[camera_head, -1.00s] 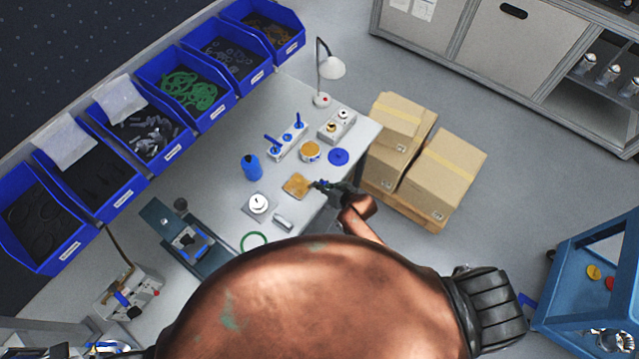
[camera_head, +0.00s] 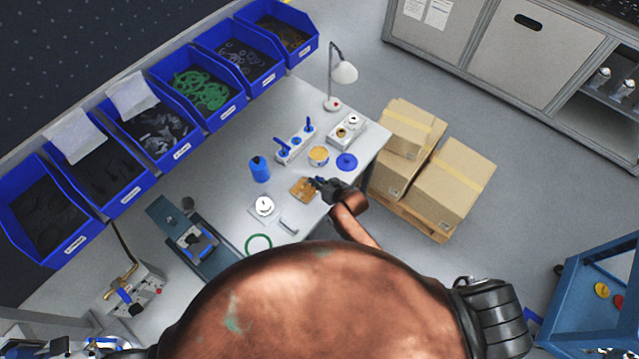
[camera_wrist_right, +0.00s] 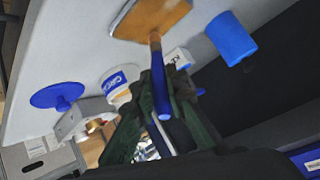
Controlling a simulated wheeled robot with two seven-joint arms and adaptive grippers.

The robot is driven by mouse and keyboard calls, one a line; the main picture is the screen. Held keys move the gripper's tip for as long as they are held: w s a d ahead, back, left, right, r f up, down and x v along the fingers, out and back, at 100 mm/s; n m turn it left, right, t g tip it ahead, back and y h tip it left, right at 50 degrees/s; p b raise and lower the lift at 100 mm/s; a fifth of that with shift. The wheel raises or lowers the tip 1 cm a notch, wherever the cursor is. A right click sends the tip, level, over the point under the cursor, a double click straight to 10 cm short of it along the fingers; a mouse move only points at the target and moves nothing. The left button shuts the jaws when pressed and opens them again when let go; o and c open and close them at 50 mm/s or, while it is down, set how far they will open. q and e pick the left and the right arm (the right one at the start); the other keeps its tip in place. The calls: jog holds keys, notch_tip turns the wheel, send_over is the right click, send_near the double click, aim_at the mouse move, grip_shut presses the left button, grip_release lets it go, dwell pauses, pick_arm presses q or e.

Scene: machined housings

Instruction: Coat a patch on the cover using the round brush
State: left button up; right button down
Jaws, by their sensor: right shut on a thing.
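The cover (camera_head: 299,190) is a small square orange-brown plate lying on the grey workbench (camera_head: 225,150). It also shows at the top of the right wrist view (camera_wrist_right: 143,18), with a pale edge. My right gripper (camera_head: 322,186) is at the cover's right edge in the head view. It is shut on the round brush, whose blue handle (camera_wrist_right: 159,88) points up toward the wrist camera. The brush's far end meets the cover's face in the wrist view; the bristles are too small to make out. My left gripper is not in view.
An open grease tin (camera_head: 318,155), a blue lid (camera_head: 347,162), a blue bottle (camera_head: 260,169) and a rack (camera_head: 296,147) with blue-handled tools stand near the cover. A lamp (camera_head: 334,103) stands behind. Cardboard boxes (camera_head: 450,190) sit beyond the bench's right end.

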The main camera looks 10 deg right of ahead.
jog(key=shift+s+a+p, duration=0.3)
jog(key=shift+s+a, duration=0.05)
jog(key=shift+s, duration=0.15)
jog(key=shift+s+d, duration=2)
jog(key=shift+s, duration=0.2)
jog(key=shift+w+a, duration=0.65)
jog(key=shift+a, duration=0.2)
jog(key=shift+w+a, duration=0.6)
jog(key=shift+a, duration=0.3)
jog(key=shift+w+a, duration=0.65)
jog(key=shift+a, duration=0.2)
jog(key=shift+s+a, duration=0.35)
jog(key=shift+s, duration=0.1)
jog(key=shift+s+d, duration=1.95)
jog(key=shift+s, duration=0.3)
jog(key=shift+w+a, duration=0.95)
jog(key=shift+a, duration=0.3)
jog(key=shift+w+a, duration=0.95)
jog(key=shift+a, duration=0.25)
